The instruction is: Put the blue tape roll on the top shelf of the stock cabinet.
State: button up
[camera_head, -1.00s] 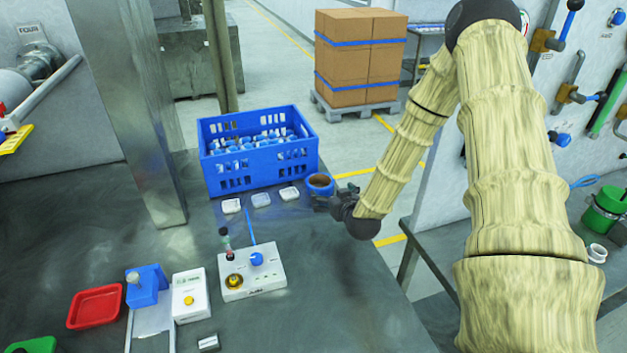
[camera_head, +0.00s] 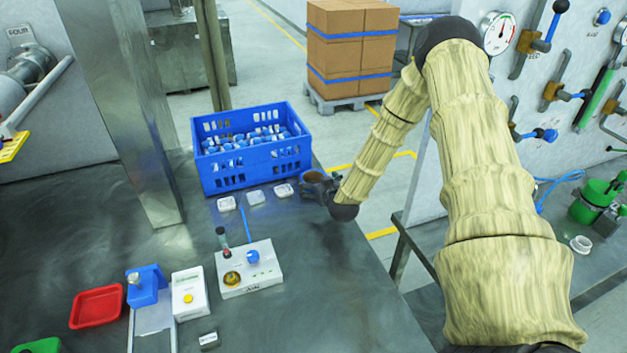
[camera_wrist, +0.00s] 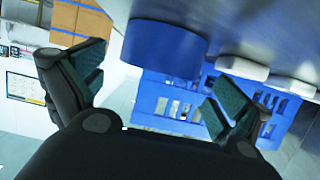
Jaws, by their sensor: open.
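The blue tape roll (camera_head: 314,176), with a brown top, stands on the grey bench near its right edge, partly hidden by my gripper. In the wrist view, which is upside down, the tape roll (camera_wrist: 165,45) is large, its blue side lying ahead between the fingers in the picture. My gripper (camera_head: 318,188) is open and empty, close to the roll. Its two dark fingers also show in the wrist view (camera_wrist: 155,85). Whether a finger touches the roll I cannot tell. I see no stock cabinet in these frames.
A blue crate (camera_head: 213,180) of small bottles stands behind the roll. Small white dishes (camera_head: 256,197) sit left of it. The bench's front right is clear.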

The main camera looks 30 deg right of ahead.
jog(key=shift+p+x, duration=0.3)
jog(key=shift+x, duration=0.9)
jog(key=shift+d, duration=0.1)
jog(key=c, duration=1)
